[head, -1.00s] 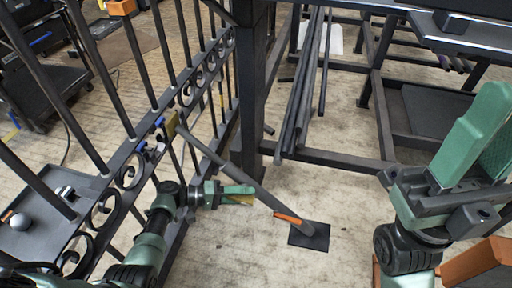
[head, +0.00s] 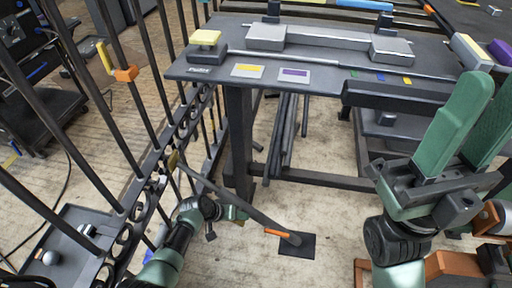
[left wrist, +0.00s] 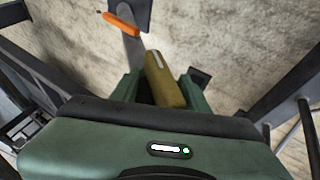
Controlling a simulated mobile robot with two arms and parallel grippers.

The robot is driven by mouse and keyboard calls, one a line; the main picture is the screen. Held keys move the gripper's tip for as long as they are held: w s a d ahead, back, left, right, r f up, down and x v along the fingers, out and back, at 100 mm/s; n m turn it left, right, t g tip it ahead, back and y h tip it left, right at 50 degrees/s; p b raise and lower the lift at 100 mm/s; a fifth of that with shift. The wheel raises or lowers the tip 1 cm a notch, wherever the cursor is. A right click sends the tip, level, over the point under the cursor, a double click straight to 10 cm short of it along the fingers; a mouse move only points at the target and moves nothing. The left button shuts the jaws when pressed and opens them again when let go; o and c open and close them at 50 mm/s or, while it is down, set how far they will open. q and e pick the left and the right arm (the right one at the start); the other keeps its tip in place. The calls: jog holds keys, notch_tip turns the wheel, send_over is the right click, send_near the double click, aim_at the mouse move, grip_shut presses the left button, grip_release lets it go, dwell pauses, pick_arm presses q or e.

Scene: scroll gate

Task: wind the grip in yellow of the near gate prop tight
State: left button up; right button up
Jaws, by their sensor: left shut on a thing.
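The gate prop (head: 225,190) is a dark slanted bar. It runs from a yellowish fitting (head: 173,160) at the gate (head: 125,225) down to a dark floor plate (head: 298,252). An orange piece (head: 278,233) sits near its foot and also shows in the left wrist view (left wrist: 121,22). My left gripper (head: 240,212) is at the middle of the prop. In the left wrist view the yellow grip (left wrist: 164,78) lies between its fingers, and the gripper is shut on it. In the head view the gripper mostly hides this grip. My right gripper (head: 494,88) is raised at the right, empty, its fingers apart.
A dark workbench (head: 330,60) stands beyond the prop, with a silver bar on blocks, a yellow-topped block (head: 207,39) and coloured labels. Its legs and lower rails frame the floor behind the prop. Open floor lies around the floor plate.

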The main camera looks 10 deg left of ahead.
pick_arm(q)
jog(key=shift+d+y, duration=0.1)
jog(key=shift+y, duration=0.6)
jog(key=shift+f+m+y, duration=0.1)
jog(key=shift+m+y, duration=0.2)
jog(key=shift+f+y+b, duration=0.2)
jog(key=shift+y+b, duration=0.55)
jog(key=shift+y, duration=0.25)
jog(key=m+y+b, duration=0.1)
jog(key=y+b, duration=0.2)
jog(key=b, duration=0.2)
jog(key=w+d+r+t+h, duration=0.1)
jog(key=r+t, duration=0.3)
jog(key=r, duration=0.6)
jog(key=d+r+m+t+h, duration=0.1)
jog(key=d+r+t+h, duration=0.2)
jog(key=r, duration=0.8)
jog(key=w+d+r+m+t+h, duration=0.1)
jog(key=d+r+t+h, duration=0.1)
jog(key=r+t, duration=0.5)
jog(key=shift+w+d+r+h, duration=0.3)
jog(key=shift+r+h, duration=0.1)
jog(key=shift+r, duration=1.8)
